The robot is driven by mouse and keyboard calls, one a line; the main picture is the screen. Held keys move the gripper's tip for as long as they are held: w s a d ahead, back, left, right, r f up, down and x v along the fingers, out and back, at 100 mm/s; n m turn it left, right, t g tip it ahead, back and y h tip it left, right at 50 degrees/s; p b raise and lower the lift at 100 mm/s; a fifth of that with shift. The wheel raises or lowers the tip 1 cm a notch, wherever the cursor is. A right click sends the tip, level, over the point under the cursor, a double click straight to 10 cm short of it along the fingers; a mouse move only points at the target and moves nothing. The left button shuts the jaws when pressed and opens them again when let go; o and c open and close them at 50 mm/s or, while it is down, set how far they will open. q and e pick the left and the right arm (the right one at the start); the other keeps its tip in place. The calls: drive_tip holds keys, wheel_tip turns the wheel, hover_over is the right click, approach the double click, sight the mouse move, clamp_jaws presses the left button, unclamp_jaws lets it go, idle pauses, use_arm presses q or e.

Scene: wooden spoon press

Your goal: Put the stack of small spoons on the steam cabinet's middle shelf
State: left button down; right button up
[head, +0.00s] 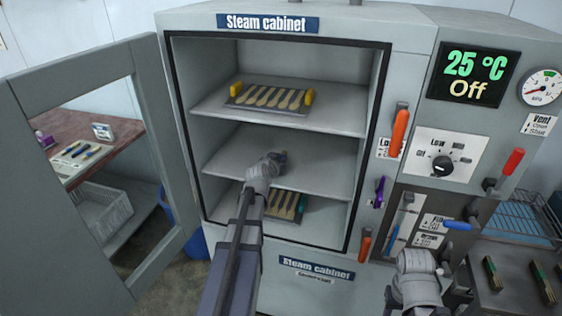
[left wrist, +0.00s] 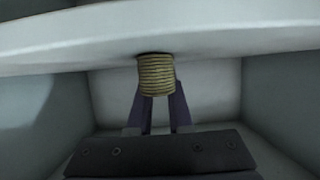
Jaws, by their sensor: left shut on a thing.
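The steam cabinet (head: 294,52) stands open in front of me. Its middle shelf (head: 320,165) looks bare apart from my arm over it. My left gripper (head: 280,156) is inside the cabinet at the middle shelf's level, seen from behind. In the left wrist view it is shut on the stack of small spoons (left wrist: 156,75), a yellowish bundle of thin layers between the dark fingers. The head view hides most of the stack. I cannot tell whether the stack touches a shelf. My right gripper (head: 440,268) is outside, low on the right; its fingers are unclear.
A spoon tray with yellow grips (head: 270,97) is on the top shelf, and another spoon tray (head: 284,205) is on the bottom. The cabinet door (head: 25,110) stands open at left. Levers, including an orange one (head: 399,130), line the right side. A pale shelf edge (left wrist: 230,35) crosses above the stack.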

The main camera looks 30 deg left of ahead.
use_arm(q)
drive_tip(key=c, duration=0.8)
unclamp_jaws()
drive_tip(key=shift+f, duration=0.15)
drive_tip(key=shift+c, duration=0.2)
drive_tip(key=shift+r+p, duration=0.3)
drive_tip(key=p+v, duration=0.4)
drive_tip(key=v, duration=0.7)
drive_tip(key=shift+s+d, duration=0.2)
drive_tip(key=shift+s, duration=0.2)
